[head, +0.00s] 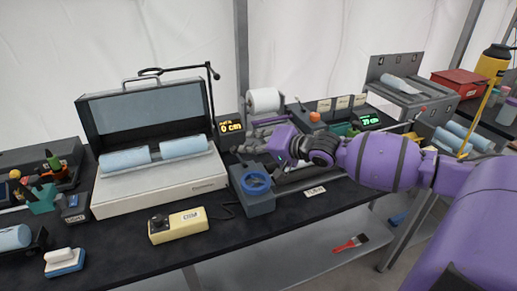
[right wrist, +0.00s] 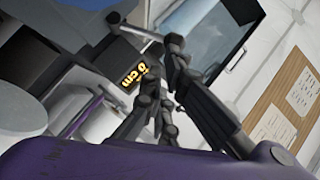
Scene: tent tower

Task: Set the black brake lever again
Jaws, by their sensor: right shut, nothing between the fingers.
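My right arm reaches in from the right in the head view. Its right gripper (head: 252,142) is shut and empty, above the grey winch-like unit (head: 260,205) with a blue ring-shaped wheel (head: 257,182) and just below the white roll. In the right wrist view the dark fingers of the right gripper (right wrist: 160,98) are together beside the lit display. I cannot clearly pick out the black brake lever; the gripper and arm cover part of the unit. My left gripper is not in view.
An open case (head: 155,190) with light-blue rolls stands left of the gripper. A white roll (head: 264,100) stands behind the gripper. A yellow control box (head: 178,225) lies near the front edge. Bare black tabletop shows in front.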

